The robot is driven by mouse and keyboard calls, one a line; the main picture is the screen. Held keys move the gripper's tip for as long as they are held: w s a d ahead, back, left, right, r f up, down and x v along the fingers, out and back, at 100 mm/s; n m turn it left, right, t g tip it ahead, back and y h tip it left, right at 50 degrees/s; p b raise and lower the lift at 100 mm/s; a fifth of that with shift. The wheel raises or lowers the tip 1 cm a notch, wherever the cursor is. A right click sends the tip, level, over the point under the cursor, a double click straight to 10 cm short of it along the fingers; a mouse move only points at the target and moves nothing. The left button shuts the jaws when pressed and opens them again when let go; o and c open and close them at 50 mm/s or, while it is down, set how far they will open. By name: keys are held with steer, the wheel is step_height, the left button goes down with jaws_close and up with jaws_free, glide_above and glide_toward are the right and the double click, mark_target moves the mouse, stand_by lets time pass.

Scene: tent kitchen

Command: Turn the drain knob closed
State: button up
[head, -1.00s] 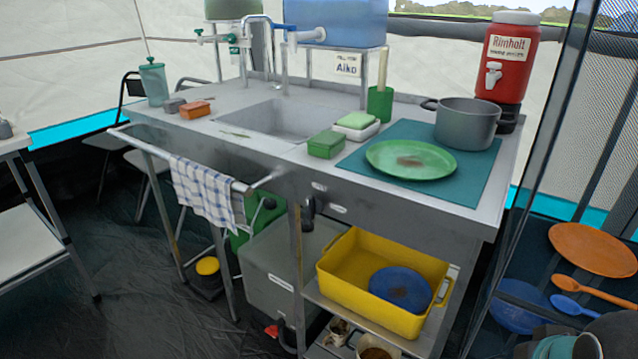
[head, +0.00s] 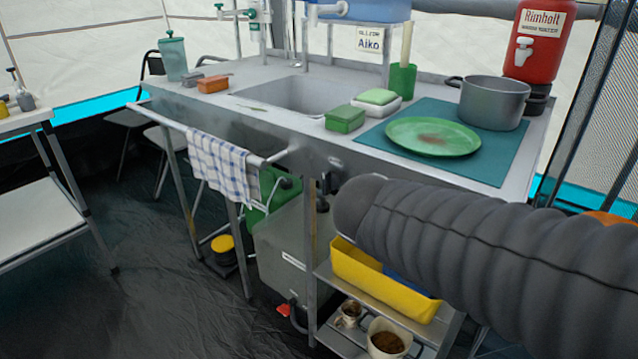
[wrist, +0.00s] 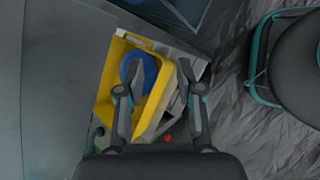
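A small red knob (head: 284,310) shows low at the front of the grey tank (head: 290,250) under the sink counter. It also shows as a red spot in the wrist view (wrist: 167,138), below the gripper fingers. A dark fitting (head: 324,184) sits under the counter's front edge; I cannot tell which of the two is the drain knob, nor how either is turned. My gripper (wrist: 157,72) is open and empty, its two fingers apart above the lower shelf area. In the head view my ribbed grey arm comes in from the right; the gripper is not seen there.
A yellow basin (head: 365,280) with a blue item stands on the shelf, partly hidden by my arm. Two cups (head: 388,338) stand below. A towel (head: 217,165) hangs on the front rail. A green plate (head: 432,137) and pot (head: 492,102) are on the counter.

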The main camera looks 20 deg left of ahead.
steer(key=w+a+r+n+t+h+b, duration=0.1)
steer(key=w+a+r+n+t+h, duration=0.15)
steer(key=a+n+t, duration=0.7)
steer(key=n+t+y, duration=0.2)
steer(key=n+y, duration=0.1)
steer(key=n, duration=0.2)
glide_toward(324, 176)
steer(key=b+x, duration=0.1)
steer(key=x, duration=0.7)
steer(key=shift+w+d, duration=0.1)
steer(key=shift+w, duration=0.3)
jaws_close()
